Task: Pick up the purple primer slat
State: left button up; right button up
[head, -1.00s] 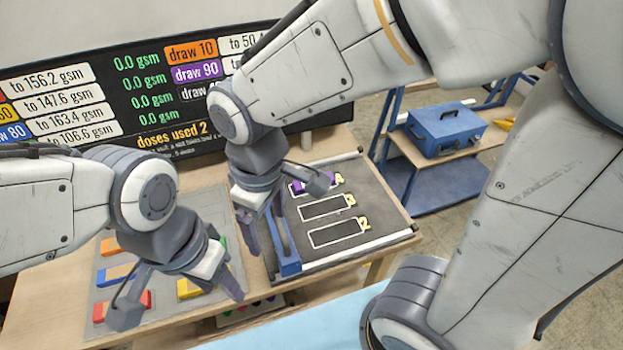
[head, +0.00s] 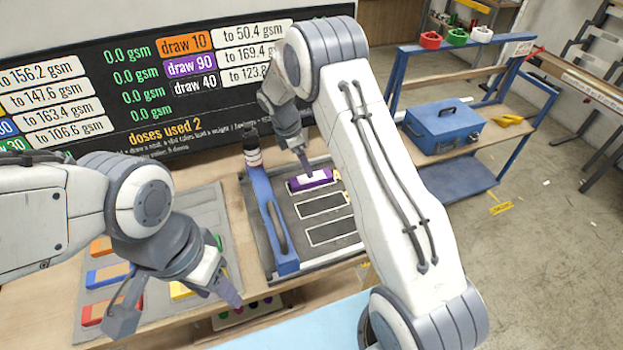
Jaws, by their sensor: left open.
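The purple primer slat (head: 317,179) lies in the top slot of the dark tray (head: 262,238), with a pale patch on its upper face. My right gripper (head: 304,170) points down at the slat's left part, with one finger showing at or just above it. My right arm hides the rest of that gripper, so I cannot tell whether it touches the slat or how wide its jaws are. My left gripper (head: 176,308) is open and empty over the front of the grey mat, away from the purple slat.
Orange, blue, red and yellow slats lie on the grey mat (head: 208,205) at left. A blue bar (head: 268,220) stands along the tray's left side. Two outlined slots below the purple slat are empty. A dark board stands behind. A blue box (head: 445,125) sits on a cart at right.

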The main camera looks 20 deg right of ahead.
aim_at(311, 180)
jog(key=x, duration=0.2)
jog(key=p+x, duration=0.1)
jog(key=x, duration=0.1)
jog(key=p+x, duration=0.1)
jog(key=shift+s+d+f, duration=0.2)
jog(key=shift+s+f, duration=0.1)
jog(key=shift+f, duration=0.35)
grip_shut()
jog(key=shift+r, duration=0.1)
